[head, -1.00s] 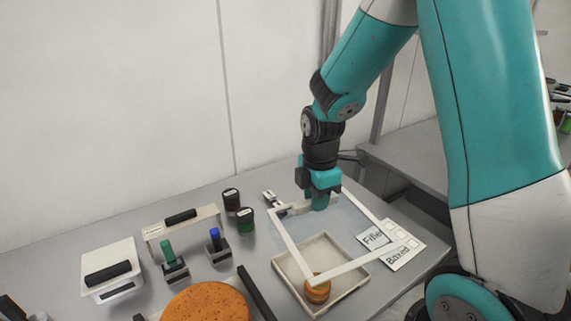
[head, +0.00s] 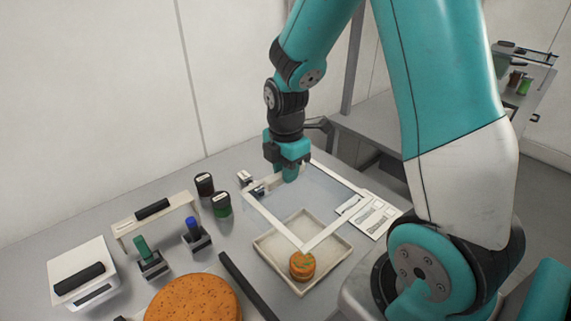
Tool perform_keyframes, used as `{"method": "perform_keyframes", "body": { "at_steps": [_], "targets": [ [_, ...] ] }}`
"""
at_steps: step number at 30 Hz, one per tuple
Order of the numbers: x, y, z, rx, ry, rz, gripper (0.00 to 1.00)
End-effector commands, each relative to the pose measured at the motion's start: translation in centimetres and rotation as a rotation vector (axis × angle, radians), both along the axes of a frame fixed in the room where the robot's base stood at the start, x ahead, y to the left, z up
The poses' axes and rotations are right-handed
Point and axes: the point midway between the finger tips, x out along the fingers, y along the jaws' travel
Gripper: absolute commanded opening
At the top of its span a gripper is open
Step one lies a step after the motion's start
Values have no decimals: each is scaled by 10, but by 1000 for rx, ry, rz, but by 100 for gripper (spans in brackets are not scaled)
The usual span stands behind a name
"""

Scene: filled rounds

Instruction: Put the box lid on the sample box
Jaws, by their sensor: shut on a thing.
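My gripper (head: 291,178) is shut on the far-left side of the box lid, a clear square pane with a white rim (head: 275,222). The lid hangs out in front of the gripper, and its near corner overlaps the sample box in the picture. The sample box, a shallow square beige tray (head: 277,271), sits on the table below and nearer. A filled round (head: 302,266), orange-brown with green in it, lies in the box near its front corner, just in front of the lid's near corner. The height of the lid above the box is hard to tell.
A printed card (head: 376,216) lies right of the box, partly under the lid. Left stand two dark jars (head: 221,204), a green and a blue stamp-like tool (head: 194,235), a handled white frame (head: 153,210) and a white case (head: 85,281). A large orange disc (head: 193,300) and black bar (head: 247,286) lie in front.

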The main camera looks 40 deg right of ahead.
Motion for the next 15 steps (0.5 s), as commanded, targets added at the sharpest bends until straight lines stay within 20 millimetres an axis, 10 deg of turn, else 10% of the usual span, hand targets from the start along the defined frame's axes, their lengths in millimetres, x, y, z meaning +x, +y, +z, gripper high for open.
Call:
{"method": "perform_keyframes", "body": {
  "at_steps": [15],
  "targets": [
    [-1, -2, -14, 1, 1, -1, 0]
  ]
}}
